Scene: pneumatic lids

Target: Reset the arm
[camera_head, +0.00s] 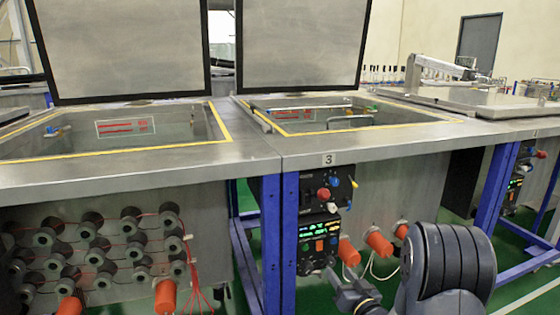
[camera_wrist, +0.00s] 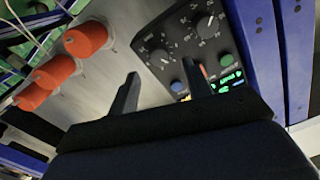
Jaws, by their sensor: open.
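My gripper shows in the wrist view (camera_wrist: 160,92), with its two dark fingers apart and nothing between them. Past the fingertips is a black control panel (camera_wrist: 178,48) with grey knobs and green lit digits. In the head view my arm is at the lower right, and my gripper (camera_head: 352,292) is low in front of the station marked 3, just below its control panel (camera_head: 320,240). Whether the fingers touch the panel cannot be told.
Orange plugs (camera_head: 379,243) stick out of the station's front beside my arm. Two large lids (camera_head: 300,45) stand open above the steel tanks. Blue table legs (camera_head: 272,240) stand left of the panel. Spools (camera_head: 130,240) cover the left station's front. Green floor shows at the right.

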